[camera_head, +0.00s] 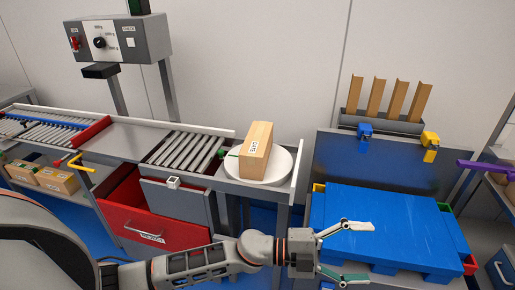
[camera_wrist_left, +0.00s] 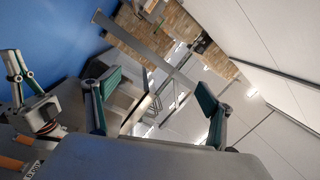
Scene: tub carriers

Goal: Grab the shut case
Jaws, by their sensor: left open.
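A closed tan cardboard case (camera_head: 256,150) with a white label stands upright on a white round plate (camera_head: 284,172) at the right end of the conveyor bench. My left gripper (camera_head: 368,252) is open and empty in front of the blue platform, to the right of the case and nearer to me. Its two green-padded fingers also show spread in the left wrist view (camera_wrist_left: 158,82), with nothing between them. The case cannot be made out in that view. What looks like my right gripper (camera_wrist_left: 30,85) is at the left edge there; its jaw opening is unclear.
A blue slatted platform (camera_head: 378,222) lies at the right over coloured bins. A rack with brown angled pieces (camera_head: 387,100) stands behind it. An open red drawer (camera_head: 150,215) juts out below the roller bench (camera_head: 185,150). Other cartons (camera_head: 55,180) sit low at the left.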

